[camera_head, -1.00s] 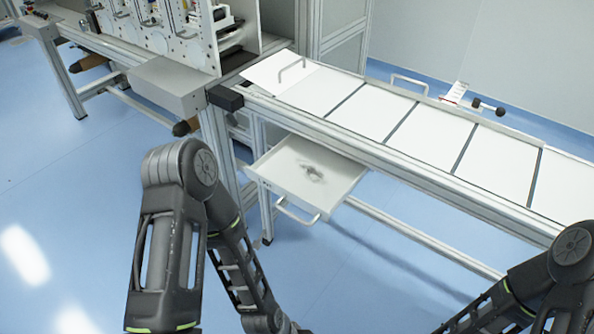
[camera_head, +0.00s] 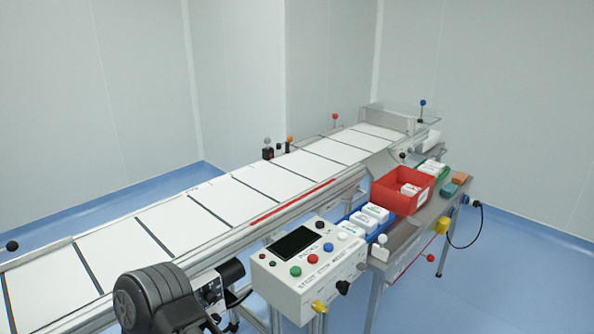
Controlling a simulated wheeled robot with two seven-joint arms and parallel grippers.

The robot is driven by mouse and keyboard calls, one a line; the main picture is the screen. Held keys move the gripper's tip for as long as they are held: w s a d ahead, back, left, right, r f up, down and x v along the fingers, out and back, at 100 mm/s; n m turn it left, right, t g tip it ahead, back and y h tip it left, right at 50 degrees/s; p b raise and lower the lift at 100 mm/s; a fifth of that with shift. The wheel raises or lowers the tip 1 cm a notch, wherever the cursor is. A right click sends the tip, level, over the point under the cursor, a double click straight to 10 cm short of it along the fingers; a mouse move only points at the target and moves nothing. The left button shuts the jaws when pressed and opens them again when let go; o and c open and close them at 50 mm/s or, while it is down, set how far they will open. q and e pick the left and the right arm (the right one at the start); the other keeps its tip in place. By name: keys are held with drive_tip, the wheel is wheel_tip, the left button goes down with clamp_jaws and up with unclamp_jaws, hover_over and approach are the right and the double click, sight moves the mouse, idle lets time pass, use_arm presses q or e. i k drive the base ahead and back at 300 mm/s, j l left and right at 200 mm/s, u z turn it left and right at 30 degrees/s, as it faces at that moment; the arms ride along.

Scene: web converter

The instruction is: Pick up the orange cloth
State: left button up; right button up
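A small orange item (camera_head: 461,178) lies at the right end of the side table (camera_head: 408,240), beside a teal item (camera_head: 448,191). It may be the orange cloth, but it is too small to tell whether it is cloth. Neither of my grippers is in view. Only a dark joint of one of my arms shows at the bottom left, far from the orange item.
A red bin (camera_head: 401,203) and a blue bin (camera_head: 352,232) with white boxes stand on the side table. A control box (camera_head: 308,268) with buttons stands nearer. The long conveyor (camera_head: 235,198) runs behind. Blue floor (camera_head: 520,270) is clear at right.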

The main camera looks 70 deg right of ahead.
sight(460, 177)
drive_tip(key=z, duration=3.2)
drive_tip(key=i+l+z, duration=0.15)
drive_tip(key=i, duration=0.6)
drive_tip(key=i+z, duration=0.1)
drive_tip(key=i, duration=0.6)
drive_tip(key=i+z, duration=0.15)
drive_tip(key=i, duration=0.6)
drive_tip(key=i+z, duration=0.15)
drive_tip(key=i, duration=0.6)
drive_tip(key=i+j+z, duration=0.1)
drive_tip(key=i, duration=0.65)
drive_tip(key=j, duration=0.1)
